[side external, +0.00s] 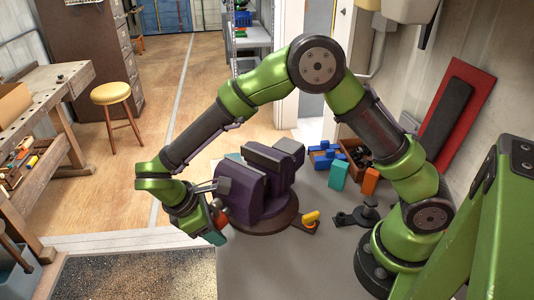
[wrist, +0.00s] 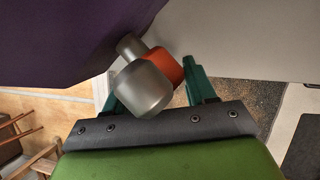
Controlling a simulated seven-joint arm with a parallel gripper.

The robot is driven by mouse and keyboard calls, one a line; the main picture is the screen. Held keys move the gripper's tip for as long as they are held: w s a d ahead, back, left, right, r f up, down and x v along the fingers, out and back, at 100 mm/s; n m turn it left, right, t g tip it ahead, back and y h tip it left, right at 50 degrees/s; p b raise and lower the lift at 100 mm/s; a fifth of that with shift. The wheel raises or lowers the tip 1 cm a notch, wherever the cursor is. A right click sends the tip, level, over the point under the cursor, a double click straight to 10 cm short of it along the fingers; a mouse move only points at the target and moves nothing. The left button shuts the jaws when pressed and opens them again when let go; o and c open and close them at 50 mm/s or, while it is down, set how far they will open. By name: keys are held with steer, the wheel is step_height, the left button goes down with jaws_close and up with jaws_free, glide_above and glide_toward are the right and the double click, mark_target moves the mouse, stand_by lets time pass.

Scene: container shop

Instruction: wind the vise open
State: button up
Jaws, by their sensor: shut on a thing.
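The purple vise (side external: 250,190) stands on a dark round base at the near left edge of the grey bench. How far apart its jaws are is hard to tell. My gripper (side external: 214,226) is low at the vise's left end, by the screw handle. In the wrist view, the vise body (wrist: 60,35) fills the upper left. My gripper's teal fingers (wrist: 158,92) stand on both sides of the orange handle grip (wrist: 166,68) and are shut on it. A grey metal knob (wrist: 143,90) partly covers the grip and the left finger.
A yellow-handled tool (side external: 311,218) and a dark stand (side external: 360,214) lie right of the vise on the bench (side external: 270,270). Teal and orange blocks (side external: 338,174), a blue bin (side external: 322,158) and a brown box (side external: 354,150) stand behind. The near bench top is clear.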

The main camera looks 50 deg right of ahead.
steer(key=shift+d, duration=0.5)
steer(key=o, duration=0.9)
steer(key=shift+o, duration=0.2)
steer(key=shift+a, duration=0.15)
steer(key=shift+a, duration=0.1)
steer(key=v, duration=1.7)
steer(key=shift+w+f, duration=0.1)
